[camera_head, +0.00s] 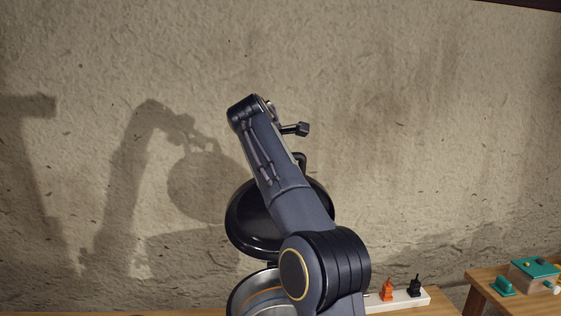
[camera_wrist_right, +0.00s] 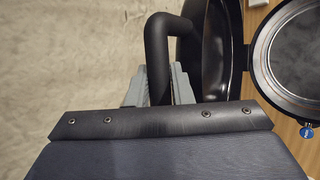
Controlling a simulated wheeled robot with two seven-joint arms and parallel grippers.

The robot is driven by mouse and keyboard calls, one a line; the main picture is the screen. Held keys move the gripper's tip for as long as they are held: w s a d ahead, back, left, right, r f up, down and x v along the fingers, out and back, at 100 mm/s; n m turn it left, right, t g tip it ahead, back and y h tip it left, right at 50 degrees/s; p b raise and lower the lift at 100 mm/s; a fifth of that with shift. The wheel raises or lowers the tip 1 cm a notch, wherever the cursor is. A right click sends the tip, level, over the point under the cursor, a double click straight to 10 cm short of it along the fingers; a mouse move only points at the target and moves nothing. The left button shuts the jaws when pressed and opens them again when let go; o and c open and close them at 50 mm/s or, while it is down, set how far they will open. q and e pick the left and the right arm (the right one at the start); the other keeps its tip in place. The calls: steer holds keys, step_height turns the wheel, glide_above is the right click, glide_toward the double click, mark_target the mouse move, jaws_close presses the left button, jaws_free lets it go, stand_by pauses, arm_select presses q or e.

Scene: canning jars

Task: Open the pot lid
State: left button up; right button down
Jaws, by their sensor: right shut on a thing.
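The dark, glossy pot lid (camera_head: 248,222) stands tilted up steeply at the back of the pot, its underside facing me. The pot (camera_head: 240,296) below it is uncovered, its metal rim partly hidden by my right arm. In the wrist view the lid (camera_wrist_right: 214,50) is beside the pot's open round mouth (camera_wrist_right: 268,78). The lid's black bent handle (camera_wrist_right: 157,45) runs between the grey fingers of my right gripper (camera_wrist_right: 158,86), which is shut on it. In the head view my arm hides the gripper. My left gripper is in neither view.
A white power strip (camera_head: 408,299) with an orange and a black plug lies right of the pot. A wooden stand (camera_head: 490,296) with teal-topped items is at the far right. A rough beige wall (camera_head: 420,130) is behind. A blue knob (camera_wrist_right: 307,132) is by the pot.

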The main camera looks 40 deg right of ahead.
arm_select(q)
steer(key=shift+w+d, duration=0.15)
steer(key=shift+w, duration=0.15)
arm_select(e)
steer(key=shift+w+d, duration=0.35)
steer(key=shift+w, duration=0.25)
steer(key=c, duration=1.3)
jaws_free()
steer(key=shift+r, duration=0.1)
steer(key=v, duration=0.7)
steer(key=shift+a+r, duration=0.25)
steer(key=shift+r, duration=0.05)
steer(key=shift+s, duration=0.1)
